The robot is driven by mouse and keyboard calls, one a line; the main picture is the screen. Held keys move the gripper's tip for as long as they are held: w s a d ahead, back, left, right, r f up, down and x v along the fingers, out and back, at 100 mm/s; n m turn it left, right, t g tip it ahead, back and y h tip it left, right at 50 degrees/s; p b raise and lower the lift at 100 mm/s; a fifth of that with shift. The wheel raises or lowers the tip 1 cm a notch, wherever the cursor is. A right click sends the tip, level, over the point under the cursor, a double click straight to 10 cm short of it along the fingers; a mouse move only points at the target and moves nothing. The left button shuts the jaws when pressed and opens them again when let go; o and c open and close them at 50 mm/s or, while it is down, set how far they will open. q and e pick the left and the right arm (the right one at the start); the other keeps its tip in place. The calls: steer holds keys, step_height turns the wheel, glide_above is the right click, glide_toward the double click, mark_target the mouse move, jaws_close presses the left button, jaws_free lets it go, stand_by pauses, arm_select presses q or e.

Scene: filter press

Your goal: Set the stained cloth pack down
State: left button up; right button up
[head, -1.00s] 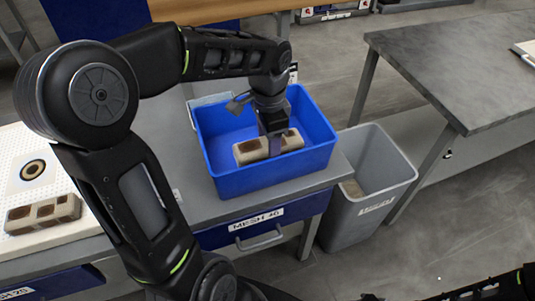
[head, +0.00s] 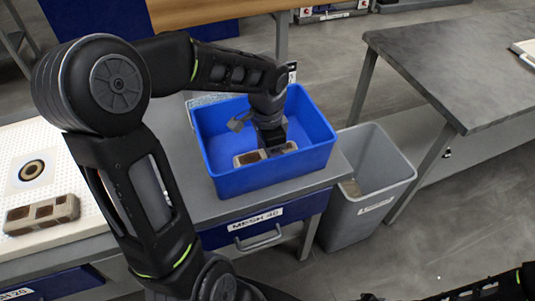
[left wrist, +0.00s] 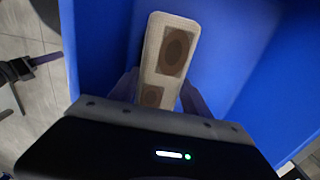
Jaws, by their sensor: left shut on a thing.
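The stained cloth pack (head: 249,158) is a beige block with brown stains on its top. It is inside the blue bin (head: 262,184), low near the front wall. My left gripper (head: 270,150) reaches down into the bin and is shut on the pack. In the left wrist view the pack (left wrist: 172,50) shows brown patches between the two fingers (left wrist: 158,92), with blue bin walls around it. I cannot tell whether the pack touches the bin floor. The right gripper is not in view; only part of my right arm shows at the lower right.
A similar stained block (head: 42,214) lies on the white perforated board (head: 70,240) at left, by a sheet with a dark ring (head: 31,170). A grey waste bin (head: 372,205) stands right of the bench. A grey table (head: 460,70) is at right.

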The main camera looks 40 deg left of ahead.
arm_select(q)
steer(key=shift+f, duration=0.15)
steer(key=o, duration=1.2)
step_height(320, 180, up, 12)
steer(key=shift+r+p, duration=0.2)
steer(key=shift+p, duration=0.15)
